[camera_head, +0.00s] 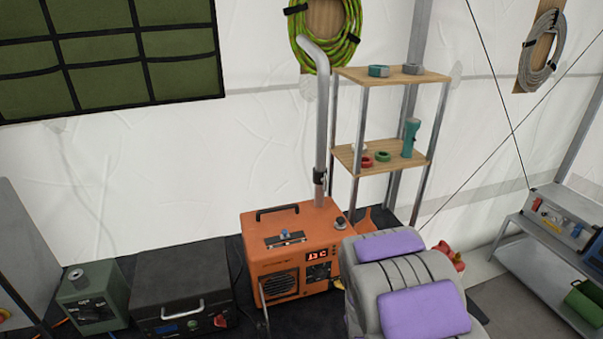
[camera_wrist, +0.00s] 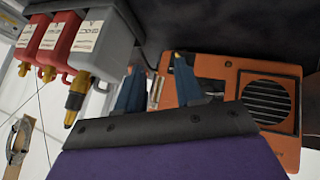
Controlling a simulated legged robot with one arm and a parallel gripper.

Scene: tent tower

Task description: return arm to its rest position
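My arm (camera_head: 400,275), grey with purple pads, shows at the lower middle right of the head view, in front of the orange heater's right side. It looks folded close to my body. My gripper's fingertips cannot be made out there. In the wrist view, my gripper (camera_wrist: 158,85) shows two blue fingers standing apart with nothing held between them. A purple and dark grey part of it fills the bottom of that view.
The orange heater (camera_head: 292,255) stands ahead and also shows in the wrist view (camera_wrist: 220,78). A dark box (camera_head: 183,295) and a green device (camera_head: 92,295) stand left. A wooden-shelved rack (camera_head: 372,155) stands behind; a grey bench (camera_head: 545,255) stands right. Red and grey containers (camera_wrist: 85,45) show in the wrist view.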

